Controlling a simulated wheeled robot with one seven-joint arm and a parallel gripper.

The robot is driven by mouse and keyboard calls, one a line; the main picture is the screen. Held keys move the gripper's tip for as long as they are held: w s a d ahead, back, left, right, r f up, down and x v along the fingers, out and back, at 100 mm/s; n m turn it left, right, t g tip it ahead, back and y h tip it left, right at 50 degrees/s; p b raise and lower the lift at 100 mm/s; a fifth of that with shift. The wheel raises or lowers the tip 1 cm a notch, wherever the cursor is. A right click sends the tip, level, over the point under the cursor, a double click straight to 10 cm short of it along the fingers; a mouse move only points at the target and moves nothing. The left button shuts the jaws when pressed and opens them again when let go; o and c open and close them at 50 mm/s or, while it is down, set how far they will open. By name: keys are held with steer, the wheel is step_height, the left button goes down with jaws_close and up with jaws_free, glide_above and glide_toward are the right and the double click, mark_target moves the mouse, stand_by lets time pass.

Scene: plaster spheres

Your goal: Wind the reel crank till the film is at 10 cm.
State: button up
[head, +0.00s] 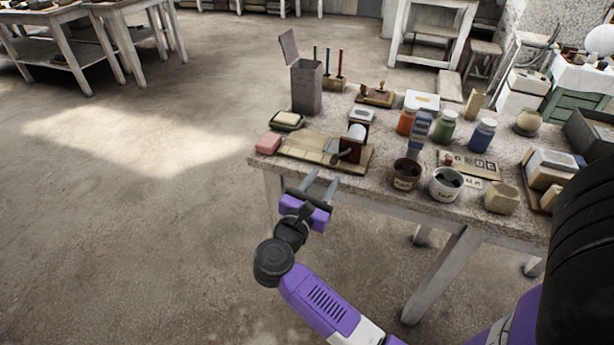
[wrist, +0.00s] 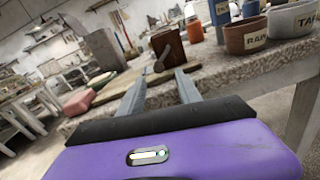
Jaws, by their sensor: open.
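The reel (head: 354,141) is a dark red-brown block with a white roll on a wooden board (head: 300,152) near the table's front left edge. A pale strip of film seems to run along the board to the left; I cannot read its length. The crank (head: 342,156) sticks out on the reel's near side. In the wrist view the reel (wrist: 170,46) and its crank (wrist: 161,60) stand beyond my fingertips. My gripper (head: 322,179) is open and empty, just off the table's front edge, short of the crank and apart from it.
A pink block (head: 269,143) and a green soap dish (head: 288,120) lie left of the board. A brown pot (head: 406,174) and a white pot (head: 446,184) stand to its right. A tall grey bin (head: 306,88) is behind. The floor at left is clear.

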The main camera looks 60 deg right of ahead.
mark_target(332, 163)
steer(key=shift+w+d+p, duration=0.15)
steer(key=shift+d+p, duration=0.25)
steer(key=shift+d, duration=3.3)
steer(key=shift+r, duration=0.1)
jaws_close()
